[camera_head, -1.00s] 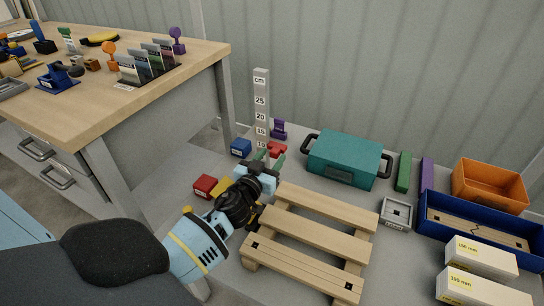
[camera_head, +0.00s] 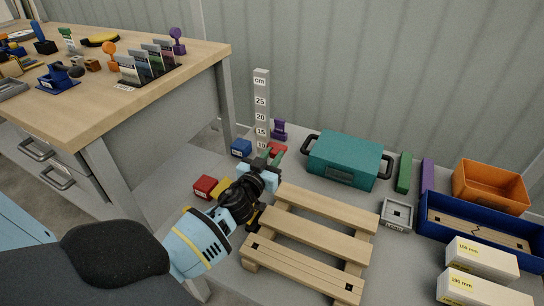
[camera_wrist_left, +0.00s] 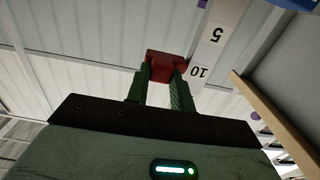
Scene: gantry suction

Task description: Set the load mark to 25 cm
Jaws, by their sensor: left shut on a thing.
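The red load mark (camera_head: 277,149) is beside the post near the 10. My left gripper (camera_head: 273,157) is shut on the red mark from the front. In the left wrist view, the two green fingers of my left gripper (camera_wrist_left: 160,85) hold the red mark (camera_wrist_left: 167,63) at its sides. There the scale post (camera_wrist_left: 213,45) appears upside down with 5 and 10 beside the red block. The mark's exact reading is hidden. My right gripper is not in view.
A wooden pallet (camera_head: 318,222) lies right of my left arm. A teal case (camera_head: 345,155) is behind it. The workbench (camera_head: 150,75) stands at left. Above the post is clear.

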